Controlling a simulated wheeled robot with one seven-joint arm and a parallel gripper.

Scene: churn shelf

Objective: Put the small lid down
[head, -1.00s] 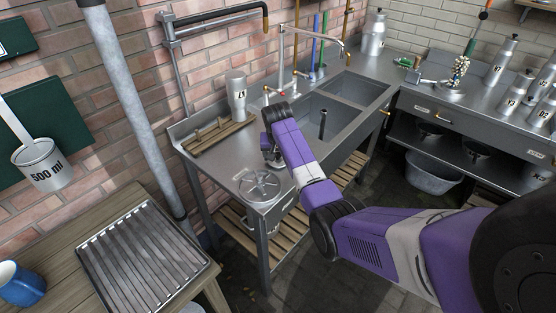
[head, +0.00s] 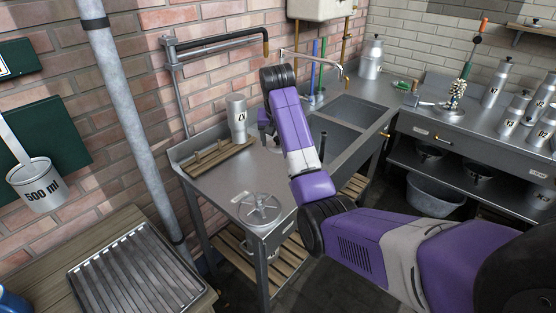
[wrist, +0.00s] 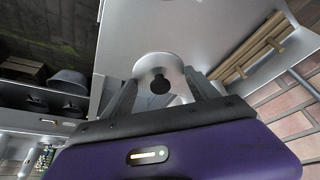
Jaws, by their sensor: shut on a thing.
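My gripper (wrist: 162,84) is shut on the small lid (wrist: 152,70), a pale metal disc with a dark round knob, seen between the two fingers in the wrist view. Bare steel of the sink counter shows beyond it. In the head view my gripper (head: 268,128) hangs over the counter (head: 212,185), left of the sink basins. My purple arm hides much of it there, and the gap between lid and counter is hard to judge.
A wooden rack (head: 218,157) and a numbered metal can (head: 237,118) stand along the wall side. Sink basins (head: 340,135) with a tap are to the right. Bare steel lies between rack and spoked piece.

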